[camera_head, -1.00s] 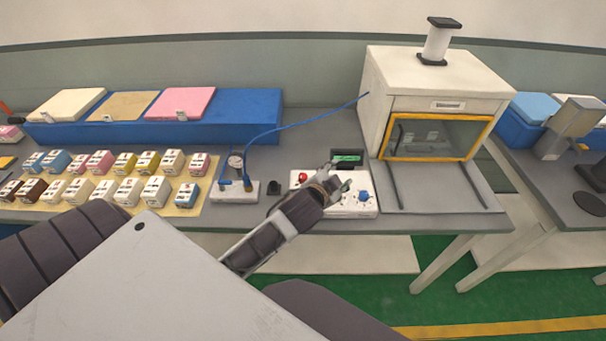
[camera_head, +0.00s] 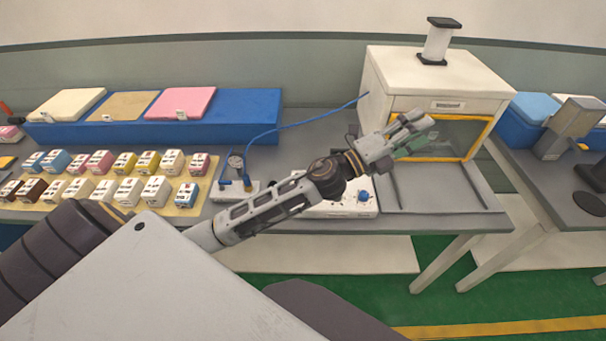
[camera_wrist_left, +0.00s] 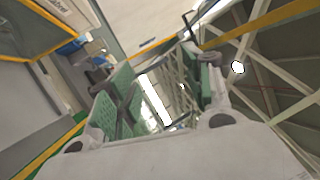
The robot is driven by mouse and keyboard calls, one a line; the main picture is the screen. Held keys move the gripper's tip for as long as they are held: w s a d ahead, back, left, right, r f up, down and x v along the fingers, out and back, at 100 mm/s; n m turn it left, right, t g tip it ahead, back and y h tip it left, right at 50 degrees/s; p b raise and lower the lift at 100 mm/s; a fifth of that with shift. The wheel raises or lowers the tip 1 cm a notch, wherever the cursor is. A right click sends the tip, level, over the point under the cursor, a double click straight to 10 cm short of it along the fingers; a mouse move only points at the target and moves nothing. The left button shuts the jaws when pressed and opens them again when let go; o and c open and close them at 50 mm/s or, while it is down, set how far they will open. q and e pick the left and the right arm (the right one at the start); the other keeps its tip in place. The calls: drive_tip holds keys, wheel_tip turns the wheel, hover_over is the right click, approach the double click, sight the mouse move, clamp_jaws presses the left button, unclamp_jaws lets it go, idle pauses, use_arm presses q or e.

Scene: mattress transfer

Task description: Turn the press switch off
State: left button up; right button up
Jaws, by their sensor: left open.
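A white control box (camera_head: 366,209) with a blue knob (camera_head: 363,196) lies on the grey table. My left arm crosses in front of it, and the red button on its left side, seen a second ago, is now hidden. My left gripper (camera_head: 412,128) is raised right of and beyond the box, in front of the oven's window. Its jaws are open and empty. Its green-padded fingers (camera_wrist_left: 165,92) also show apart in the left wrist view, with no switch visible between them. My right gripper is not in view.
The white oven (camera_head: 385,78) with a yellow-framed window stands close behind my left gripper. A small white base with a gauge (camera_head: 236,165) and blue tube stands left of the control box. Several small labelled boxes (camera_head: 155,190) fill the table's left side.

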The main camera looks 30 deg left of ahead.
use_arm(q)
drive_tip(key=s+d+f+m+g+h, duration=0.35)
drive_tip(key=d+m+g+h, duration=0.2)
drive_tip(key=m+g, duration=0.75)
drive_tip(key=a+f+m+g+y, duration=0.3)
drive_tip(key=a+f+m+y, duration=0.35)
drive_tip(key=f+m, duration=0.25)
drive_tip(key=w+a+f+g+y, duration=0.1)
drive_tip(key=a+y, duration=0.5)
drive_tip(key=a, duration=0.7)
drive_tip(key=w+a+f+m+y, duration=0.1)
drive_tip(key=a+y, duration=0.5)
drive_tip(key=a, duration=0.8)
drive_tip(key=shift+a+f+g, duration=0.2)
drive_tip(key=shift+f+g, duration=0.05)
drive_tip(key=shift+g, duration=0.15)
drive_tip(key=shift+w+f, duration=0.1)
drive_tip(key=shift+f, duration=0.05)
